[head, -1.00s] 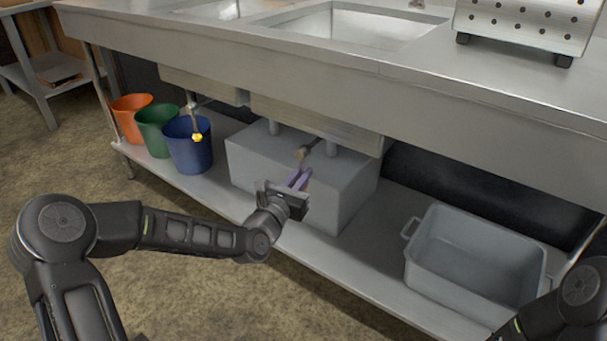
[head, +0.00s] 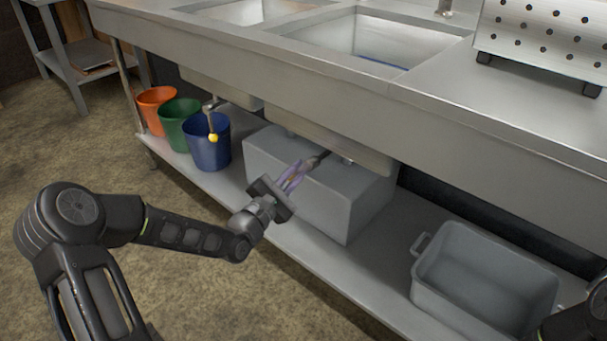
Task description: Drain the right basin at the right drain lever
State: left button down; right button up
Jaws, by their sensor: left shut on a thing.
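The right basin (head: 408,42) is a steel sink set in the counter, with a narrow blue strip low along its near side. Below it, the right drain lever (head: 319,159) sticks out from under the counter, slanting down toward my gripper. My left gripper (head: 293,174) is shut on the lever's end, its purplish fingers hiding the end itself. My right gripper is out of view; only a piece of my right arm shows at the lower right corner.
The left lever (head: 212,124) hangs down with a yellow knob before the blue bucket (head: 209,150). Green (head: 178,130) and orange (head: 154,115) buckets stand beside it. A grey block-shaped box (head: 300,195) and a grey tub (head: 470,290) sit on the lower shelf.

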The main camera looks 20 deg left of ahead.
pick_arm(q)
jog(key=m, duration=0.1)
jog(key=r+m, duration=0.1)
jog(key=m, duration=0.1)
jog(key=a+r+m+p, duration=0.1)
jog(key=shift+w+a+h, duration=0.1)
jog(key=shift+w+h, duration=0.15)
jog(key=shift+h, duration=0.15)
jog(key=shift+w+a+r+m+h+p, duration=0.15)
jog(key=shift+r+m+h+p, duration=0.25)
jog(key=shift+m, duration=0.75)
jog(key=shift+a+r+m+h+p, duration=0.15)
jog(key=shift+r+m+h, duration=0.25)
jog(key=shift+m, duration=0.75)
jog(key=shift+r, duration=0.1)
jog(key=c, duration=1.5)
grip_release()
jog(key=p+v, duration=0.2)
jog(key=v, duration=0.6)
